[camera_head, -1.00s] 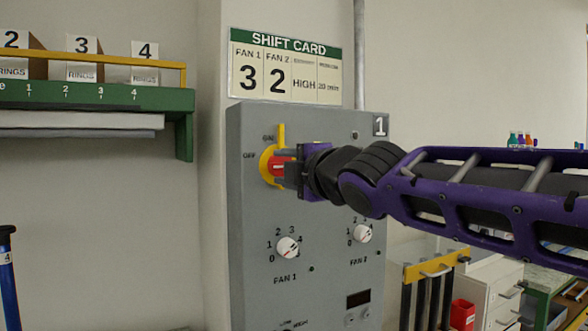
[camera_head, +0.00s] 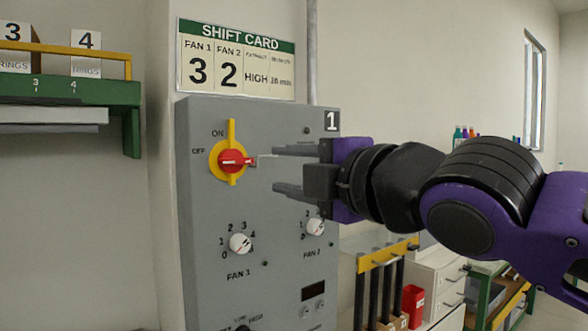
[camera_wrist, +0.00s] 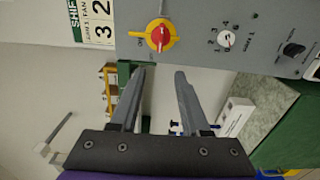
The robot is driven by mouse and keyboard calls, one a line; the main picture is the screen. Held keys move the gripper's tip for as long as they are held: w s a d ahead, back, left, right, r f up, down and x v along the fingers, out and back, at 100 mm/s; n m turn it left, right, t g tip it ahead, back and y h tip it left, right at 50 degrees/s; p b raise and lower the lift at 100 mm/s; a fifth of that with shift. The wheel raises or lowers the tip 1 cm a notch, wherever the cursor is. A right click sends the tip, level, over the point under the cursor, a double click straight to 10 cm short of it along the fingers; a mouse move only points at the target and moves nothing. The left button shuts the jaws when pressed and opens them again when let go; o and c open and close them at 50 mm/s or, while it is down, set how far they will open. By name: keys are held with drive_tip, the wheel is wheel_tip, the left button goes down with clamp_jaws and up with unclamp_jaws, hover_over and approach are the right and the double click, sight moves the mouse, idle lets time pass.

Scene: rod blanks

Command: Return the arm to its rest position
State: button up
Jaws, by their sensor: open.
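My gripper (camera_head: 274,170) is open and empty in the head view, its two fingers pointing left toward the grey control panel (camera_head: 205,280). The red switch knob (camera_head: 234,161) on its yellow plate (camera_head: 231,130) lies just left of the fingertips, with a visible gap. The knob's handle lies crosswise, not along the ON–OFF plate's vertical bar. In the wrist view my gripper (camera_wrist: 160,72) shows two spread fingers with nothing between them, and the red knob (camera_wrist: 160,38) is beyond the tips. My purple and black arm reaches in from the right.
The FAN 1 dial (camera_head: 241,243) and FAN 2 dial (camera_head: 315,227) sit below the gripper. The shift card (camera_head: 237,60) hangs above the panel. A green shelf (camera_head: 120,92) is at left. A yellow-railed rack (camera_head: 388,255) and red bin (camera_head: 413,305) stand at lower right.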

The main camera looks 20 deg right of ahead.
drive_tip(key=shift+s+d, duration=0.2)
drive_tip(key=shift+s, duration=0.4)
drive_tip(key=shift+f, duration=0.1)
drive_tip(key=s+f+m+g+h, duration=0.2)
drive_tip(key=f+m+g, duration=0.2)
drive_tip(key=f+m, duration=0.3)
drive_tip(key=s+f+m+g+h+p, duration=0.1)
drive_tip(key=s+f+m+g, duration=0.2)
drive_tip(key=f+m, duration=0.4)
drive_tip(key=s+f+m+g+h+p, duration=0.1)
drive_tip(key=f+m+g, duration=0.3)
drive_tip(key=f, duration=1)
drive_tip(key=s+m+h, duration=0.1)
drive_tip(key=m, duration=0.2)
drive_tip(key=shift+s+m+g+h, duration=0.3)
drive_tip(key=shift+m, duration=0.1)
drive_tip(key=shift+a, duration=0.15)
